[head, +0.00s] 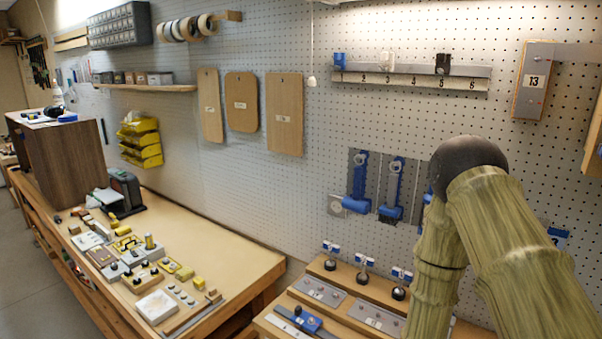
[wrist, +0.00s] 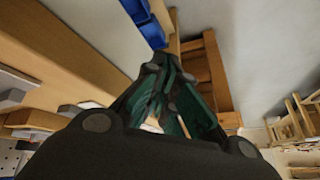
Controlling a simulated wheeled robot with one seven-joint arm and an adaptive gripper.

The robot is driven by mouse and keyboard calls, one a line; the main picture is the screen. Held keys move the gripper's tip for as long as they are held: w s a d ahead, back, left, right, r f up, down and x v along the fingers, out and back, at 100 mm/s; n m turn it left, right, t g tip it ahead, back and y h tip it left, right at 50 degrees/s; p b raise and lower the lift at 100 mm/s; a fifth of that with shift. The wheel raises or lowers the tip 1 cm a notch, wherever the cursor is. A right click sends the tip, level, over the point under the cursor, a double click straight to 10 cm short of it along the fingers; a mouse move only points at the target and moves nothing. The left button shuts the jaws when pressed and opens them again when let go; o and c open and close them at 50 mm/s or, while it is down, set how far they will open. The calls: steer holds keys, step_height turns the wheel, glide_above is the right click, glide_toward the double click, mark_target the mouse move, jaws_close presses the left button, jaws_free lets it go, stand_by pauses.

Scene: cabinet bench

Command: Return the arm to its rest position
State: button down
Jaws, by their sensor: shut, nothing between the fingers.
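My gripper shows in the wrist view (wrist: 158,68) as dark linkages with green pads. Its fingers come together at the tips and hold nothing. In the head view my arm, with a wood-like surface and a dark rounded joint, rises at the right, in front of the pegboard wall. The gripper itself cannot be made out in the head view.
A bench (head: 225,262) with small blocks and fixtures stands at left. A second bench (head: 275,320) with clamps is near my arm. The pegboard (head: 325,140) carries blue tools (head: 357,185) and a numbered rail (head: 410,82). The wrist view shows a blue bin (wrist: 145,22) and wooden edges.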

steer(key=s+d+f+m+g+h, duration=0.1)
steer(key=s+d+f+g, duration=0.15)
steer(key=s, duration=0.65)
steer(key=s+d+f+m+g+h, duration=0.1)
steer(key=s+d+f, duration=0.15)
steer(key=s, duration=0.65)
steer(key=s+d+f+m+g+h, duration=0.1)
steer(key=s+d+f+g, duration=0.15)
steer(key=s, duration=0.65)
step_height(320, 180, down, 10)
steer(key=b, duration=1)
steer(key=shift+w+a+f+t, duration=0.15)
steer(key=shift+a+t, duration=0.15)
steer(key=shift+a, duration=0.05)
